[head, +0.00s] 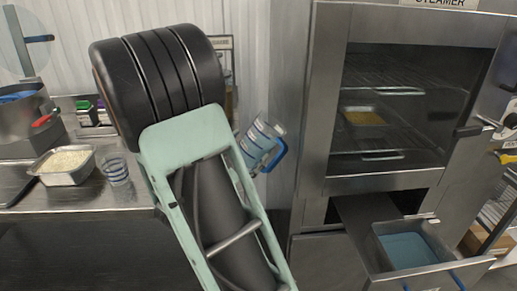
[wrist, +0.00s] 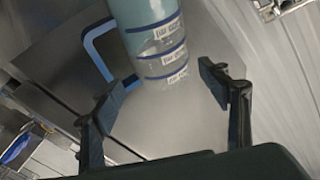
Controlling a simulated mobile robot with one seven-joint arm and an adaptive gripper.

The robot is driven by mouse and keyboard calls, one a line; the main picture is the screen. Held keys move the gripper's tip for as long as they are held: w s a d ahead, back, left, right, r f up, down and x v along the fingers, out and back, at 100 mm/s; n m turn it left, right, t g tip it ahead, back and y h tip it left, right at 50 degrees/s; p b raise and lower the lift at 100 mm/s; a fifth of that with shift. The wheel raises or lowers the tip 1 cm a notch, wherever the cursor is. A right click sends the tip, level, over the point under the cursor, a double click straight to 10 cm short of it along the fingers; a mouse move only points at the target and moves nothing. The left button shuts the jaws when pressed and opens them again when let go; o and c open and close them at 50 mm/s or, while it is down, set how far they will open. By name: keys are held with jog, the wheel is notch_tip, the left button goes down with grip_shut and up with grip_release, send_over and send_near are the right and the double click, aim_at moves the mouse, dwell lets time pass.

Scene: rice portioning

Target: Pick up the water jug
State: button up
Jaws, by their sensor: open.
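The water jug (head: 260,143) is clear with blue bands and a blue handle. In the head view it leans beside my arm, left of the steamer, partly hidden by the arm. In the wrist view the jug (wrist: 155,35) comes in from the top, its labelled end towards my gripper (wrist: 160,80) and its handle on the left. My gripper is open, with one finger on each side of the jug's near end and visible gaps between. I cannot tell what supports the jug. The head view does not show my fingers.
The steamer (head: 317,110) stands on the right, with an open drawer (head: 440,270) holding a blue-filled pan below it. On the left counter (head: 125,197) are a rice pan (head: 66,179) and a clear measuring cup (head: 116,171).

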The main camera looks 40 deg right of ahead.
aim_at(257, 139)
jog(key=x, duration=0.3)
jog(key=shift+d, duration=0.25)
jog(key=shift+f+x, duration=0.1)
jog(key=shift+x, duration=1.25)
jog(key=shift+f+x, duration=0.15)
jog(key=shift+x, duration=1.2)
jog(key=shift+w+a, duration=0.1)
jog(key=shift+c, duration=0.5)
jog(key=c, duration=1.3)
jog(key=shift+r, duration=0.1)
jog(key=shift+c, duration=0.4)
